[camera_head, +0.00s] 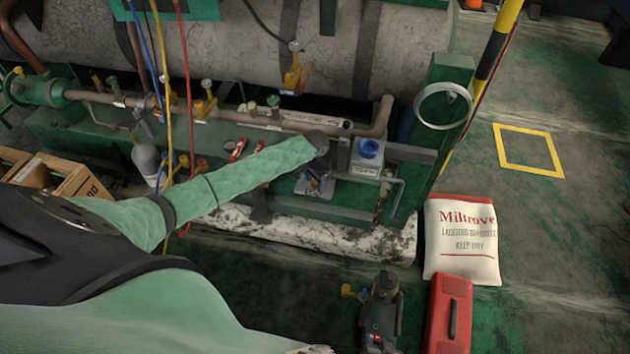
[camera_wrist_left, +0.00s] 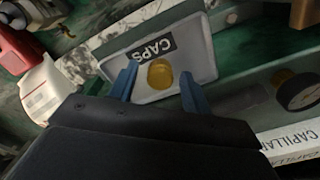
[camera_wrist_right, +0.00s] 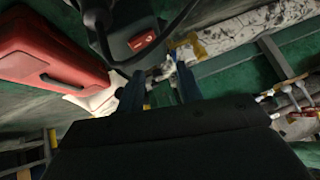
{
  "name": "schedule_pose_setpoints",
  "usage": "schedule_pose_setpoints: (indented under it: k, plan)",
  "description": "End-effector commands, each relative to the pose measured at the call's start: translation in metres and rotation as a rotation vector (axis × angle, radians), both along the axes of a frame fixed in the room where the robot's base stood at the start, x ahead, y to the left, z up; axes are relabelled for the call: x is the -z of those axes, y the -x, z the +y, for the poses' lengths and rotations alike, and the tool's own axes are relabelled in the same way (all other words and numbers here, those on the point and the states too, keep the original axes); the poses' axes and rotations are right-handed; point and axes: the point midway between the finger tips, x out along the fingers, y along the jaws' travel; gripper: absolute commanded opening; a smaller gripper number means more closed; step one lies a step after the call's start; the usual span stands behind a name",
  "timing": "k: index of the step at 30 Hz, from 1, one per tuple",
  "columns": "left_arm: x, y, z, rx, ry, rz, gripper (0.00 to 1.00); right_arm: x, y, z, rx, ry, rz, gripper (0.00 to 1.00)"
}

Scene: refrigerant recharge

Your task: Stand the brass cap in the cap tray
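The brass cap (camera_wrist_left: 160,74) sits in the light grey tray labelled CAPS (camera_wrist_left: 202,58) in the left wrist view, its round end facing the camera; it looks upright. My left gripper (camera_wrist_left: 160,82) is open, with one blue finger on each side of the cap and a visible gap to both. In the head view my left gripper (camera_head: 316,183) is over the tray, and my wrist hides most of both; the cap is hard to make out there. My right gripper (camera_wrist_right: 158,85) is open and empty in the right wrist view and cannot be made out in the head view.
A white box with a blue cup (camera_head: 369,150) stands right of the tray. Pipes and valves (camera_head: 210,103) run behind, with hanging hoses.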

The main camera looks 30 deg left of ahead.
Motion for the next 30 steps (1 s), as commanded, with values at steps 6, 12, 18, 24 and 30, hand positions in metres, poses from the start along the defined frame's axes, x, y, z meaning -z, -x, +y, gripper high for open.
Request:
schedule_pose_setpoints:
  k: [6,12,18,24,30]
  plan:
    - [0.0,0.0,0.0,0.0,0.0,0.0,0.48,0.001,0.0,0.0,0.0,0.001,0.001,0.36]
    - [-0.017,-0.001,0.0,0.0,0.0,-0.001,0.48,0.0,0.0,-0.001,0.0,0.001,0.001,0.36]
    - [-0.054,-0.001,0.0,0.001,0.0,-0.003,0.48,-0.003,0.0,-0.001,0.0,0.001,0.002,0.36]
    - [-0.091,-0.001,0.0,0.0,0.001,-0.002,0.48,-0.006,0.0,-0.001,-0.001,0.002,0.002,0.36]
    - [-0.115,-0.001,0.0,0.0,0.001,-0.001,0.48,-0.008,-0.001,-0.001,-0.001,0.002,0.002,0.36]
